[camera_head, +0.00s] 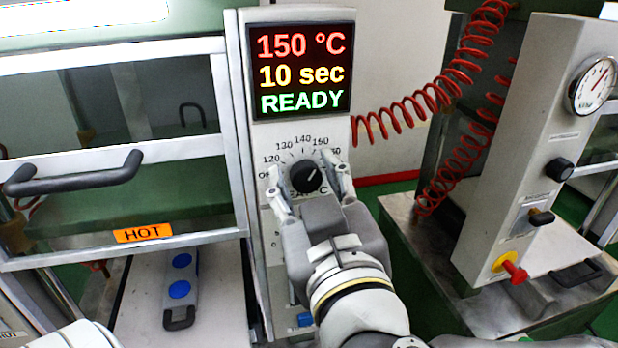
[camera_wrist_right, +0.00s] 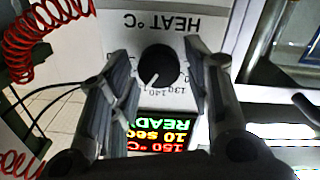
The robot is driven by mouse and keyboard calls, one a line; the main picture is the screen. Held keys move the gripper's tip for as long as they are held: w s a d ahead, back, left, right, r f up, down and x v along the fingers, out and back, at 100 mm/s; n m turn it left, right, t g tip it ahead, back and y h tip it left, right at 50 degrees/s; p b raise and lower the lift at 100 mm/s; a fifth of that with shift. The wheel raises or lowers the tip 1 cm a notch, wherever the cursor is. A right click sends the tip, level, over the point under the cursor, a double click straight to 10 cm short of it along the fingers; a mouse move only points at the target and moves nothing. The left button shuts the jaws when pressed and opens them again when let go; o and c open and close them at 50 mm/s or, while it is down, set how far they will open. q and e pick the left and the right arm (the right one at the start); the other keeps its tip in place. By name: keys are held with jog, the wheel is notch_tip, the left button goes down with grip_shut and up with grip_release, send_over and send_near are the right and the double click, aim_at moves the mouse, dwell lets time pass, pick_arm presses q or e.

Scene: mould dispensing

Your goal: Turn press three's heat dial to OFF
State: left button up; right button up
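The black round heat dial (camera_head: 306,176) sits on the pale control panel below the display (camera_head: 301,72), which reads 150 °C, 10 sec, READY. Its white pointer line points up and right, towards the higher numbers near 150. OFF is at the left of the scale, partly hidden by a finger. My right gripper (camera_head: 307,182) is open, one finger on each side of the dial. In the right wrist view the dial (camera_wrist_right: 158,66) appears upside down between the spread fingers (camera_wrist_right: 157,75), with visible gaps. My left gripper is not in view.
A press door with a dark handle (camera_head: 75,178) and a HOT label (camera_head: 142,233) stands left of the panel. A coiled red hose (camera_head: 430,98) hangs at the right, beside a grey box with a gauge (camera_head: 594,84).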

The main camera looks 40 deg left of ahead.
jog(key=shift+w, duration=0.1)
jog(key=c, duration=0.7)
jog(key=shift+o, duration=0.2)
